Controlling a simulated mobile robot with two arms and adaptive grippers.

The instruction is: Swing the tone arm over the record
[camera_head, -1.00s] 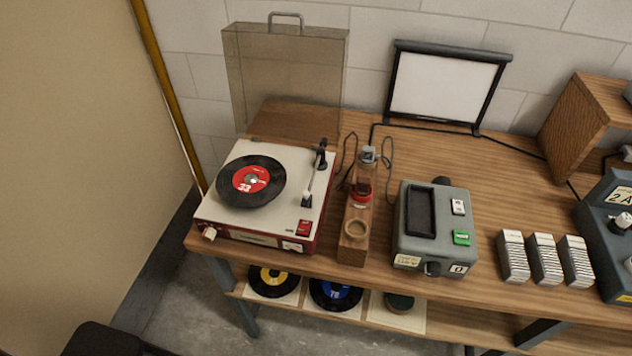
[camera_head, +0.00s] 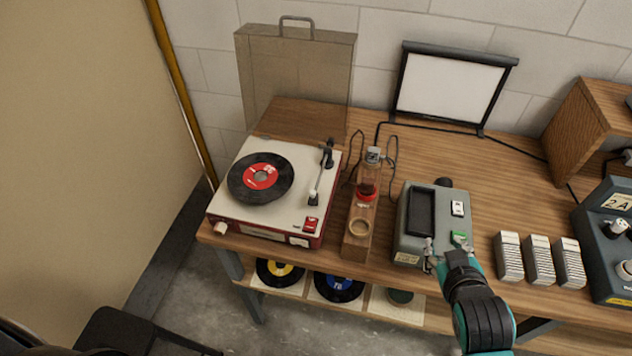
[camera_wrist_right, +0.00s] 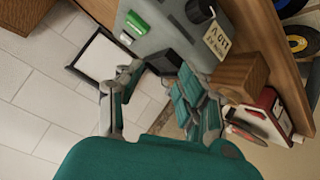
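The record player (camera_head: 235,208), a red box with a cream top, stands at the left end of the wooden bench. A black record (camera_head: 243,187) with a red label (camera_head: 261,176) lies on it. The tone arm (camera_head: 319,180) lies along the right side of the deck, beside the record and not over it. My right gripper (camera_head: 447,243) is at the front edge of the grey device, right of the player and well apart from the tone arm. In the right wrist view its fingers (camera_wrist_right: 160,82) are spread with nothing between them. The player (camera_wrist_right: 262,116) shows partly there. My left gripper is out of view.
A wooden stand with a glass tube (camera_head: 366,190) and cables stands between the player and the grey device (camera_head: 416,224). The player's clear lid (camera_head: 296,78) is raised behind. White stacks (camera_head: 541,258) are at right. Records (camera_head: 338,287) lie on the lower shelf.

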